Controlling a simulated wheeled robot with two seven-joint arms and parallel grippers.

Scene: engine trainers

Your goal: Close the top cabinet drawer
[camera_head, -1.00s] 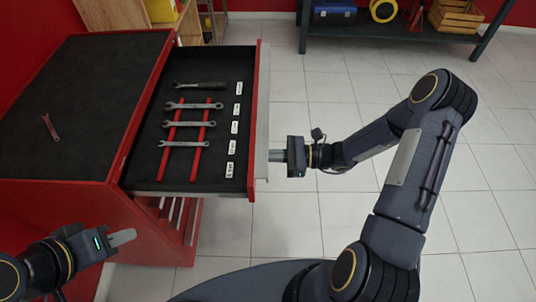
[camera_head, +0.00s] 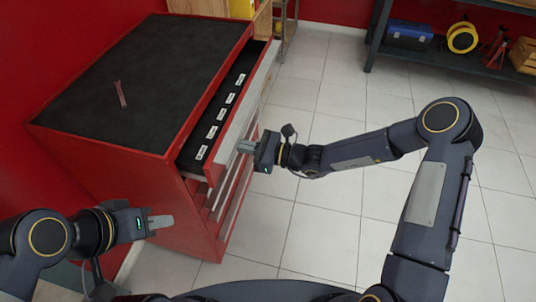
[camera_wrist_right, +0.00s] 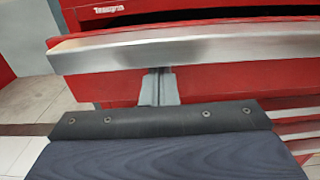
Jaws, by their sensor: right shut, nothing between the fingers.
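The red tool cabinet (camera_head: 110,160) with a black top stands at left in the head view. Its top drawer (camera_head: 230,122) is partly open; a narrow strip of black liner with white labels shows, and the wrenches are out of sight. In the right wrist view the drawer's silver front edge (camera_wrist_right: 180,48) runs across the upper part. My right gripper (camera_head: 243,146) is shut and empty, its fingertips at the drawer front; they also show just under the silver edge in the wrist view (camera_wrist_right: 158,88). My left gripper (camera_head: 160,222) is near the cabinet's front left corner, apart from the drawer.
A small wrench (camera_head: 120,94) lies on the cabinet top. The lower drawers (camera_head: 222,200) look nearly closed. A dark shelf (camera_head: 455,60) with a blue toolbox (camera_head: 409,35) and a yellow reel (camera_head: 462,37) stands at the back right. The tiled floor between is clear.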

